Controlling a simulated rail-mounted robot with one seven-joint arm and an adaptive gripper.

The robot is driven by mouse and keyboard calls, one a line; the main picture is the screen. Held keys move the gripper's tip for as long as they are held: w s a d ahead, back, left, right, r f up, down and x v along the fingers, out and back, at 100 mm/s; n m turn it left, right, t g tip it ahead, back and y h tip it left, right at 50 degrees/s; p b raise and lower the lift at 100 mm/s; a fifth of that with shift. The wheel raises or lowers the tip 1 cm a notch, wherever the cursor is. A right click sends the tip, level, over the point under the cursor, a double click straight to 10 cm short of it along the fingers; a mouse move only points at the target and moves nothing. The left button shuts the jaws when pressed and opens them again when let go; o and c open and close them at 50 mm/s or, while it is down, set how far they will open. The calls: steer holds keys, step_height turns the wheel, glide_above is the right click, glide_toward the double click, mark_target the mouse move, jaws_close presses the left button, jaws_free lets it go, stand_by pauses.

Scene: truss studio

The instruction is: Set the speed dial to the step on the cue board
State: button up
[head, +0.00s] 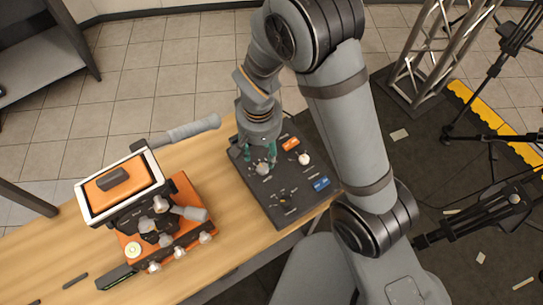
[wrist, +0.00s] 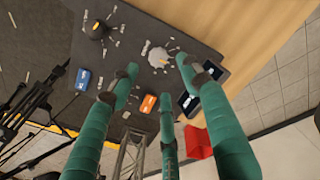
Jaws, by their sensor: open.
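A dark control panel (head: 262,190) lies on the wooden table, with several controls and tick marks around them. My gripper (head: 259,160) is over its far left part, teal fingers pointing down and open. A pale round knob (head: 262,169) is between or just below the fingertips. In the wrist view this knob (wrist: 158,57) shows between the spread fingers of my gripper (wrist: 157,72); contact cannot be told. A second pale knob (head: 303,159) and a black dial (head: 283,198) are also on the panel. Their labels are too small to read, so I cannot tell which is the speed dial. I cannot identify the cue board with certainty.
The panel has an orange block (head: 291,144) and a blue block (head: 321,184). An orange and black device (head: 175,220) with a grey handle stands left on the table (head: 80,250). A truss (head: 425,55) and black stands are at the right. A red piece (wrist: 198,142) shows in the wrist view.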

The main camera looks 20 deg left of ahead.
mark_target(262, 166)
step_height(262, 166, down, 7)
steer(key=shift+f+p, duration=0.1)
steer(key=shift+p, duration=0.3)
steer(key=shift+c, duration=0.6)
steer(key=shift+w+a, duration=0.1)
steer(key=shift+w, duration=0.05)
steer(key=c, duration=1)
steer(key=shift+a+n+b, duration=0.15)
steer(key=shift+n+b, duration=0.65)
steer(key=shift+n, duration=0.8)
steer(key=o, duration=0.9)
steer(key=shift+o, duration=1.1)
